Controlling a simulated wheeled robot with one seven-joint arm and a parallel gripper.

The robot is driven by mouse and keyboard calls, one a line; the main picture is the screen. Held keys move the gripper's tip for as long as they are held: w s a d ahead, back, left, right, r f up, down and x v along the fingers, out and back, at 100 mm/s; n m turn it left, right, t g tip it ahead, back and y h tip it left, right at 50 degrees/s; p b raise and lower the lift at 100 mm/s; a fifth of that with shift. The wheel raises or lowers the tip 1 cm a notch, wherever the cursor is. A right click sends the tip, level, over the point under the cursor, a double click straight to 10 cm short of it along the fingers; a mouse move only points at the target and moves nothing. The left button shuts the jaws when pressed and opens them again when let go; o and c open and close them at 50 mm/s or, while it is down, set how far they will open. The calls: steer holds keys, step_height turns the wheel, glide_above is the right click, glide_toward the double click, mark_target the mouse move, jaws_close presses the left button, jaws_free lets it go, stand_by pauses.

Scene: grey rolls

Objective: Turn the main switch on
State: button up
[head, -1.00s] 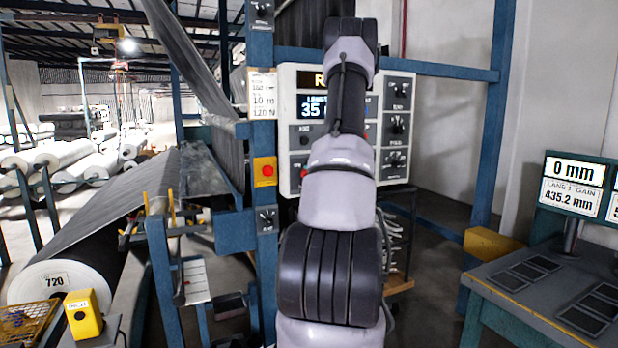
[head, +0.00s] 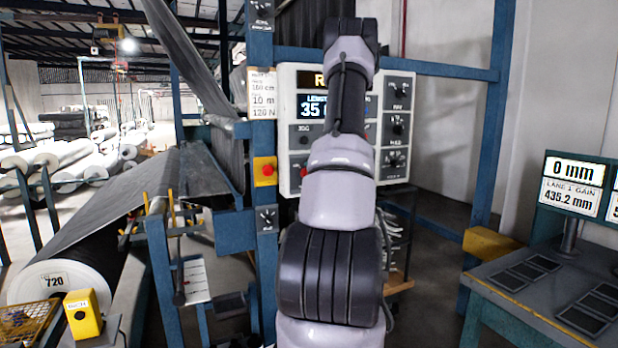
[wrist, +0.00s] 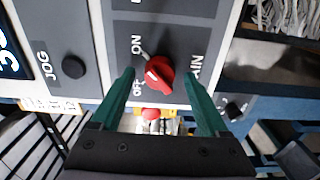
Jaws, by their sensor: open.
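The main switch is a red rotary knob (wrist: 159,75) on a dark plate, with ON and OFF printed beside it. My gripper (wrist: 158,70) is open, with one green finger on each side of the knob in the picture. I cannot tell whether the fingers touch it. The knob also shows on the lower left of the light control panel in the head view (head: 303,170). My arm covers the middle of that panel and hides my gripper there.
A black JOG button (wrist: 73,67) sits beside the switch. A yellow box with a red button (head: 265,171) is on the blue post left of the panel, with a small dial (head: 266,218) below it. Several more knobs (head: 397,125) line the panel's right side. A desk (head: 540,290) stands at right.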

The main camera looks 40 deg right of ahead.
steer(key=v, duration=1)
steer(key=shift+s, duration=0.3)
steer(key=shift+a, duration=0.15)
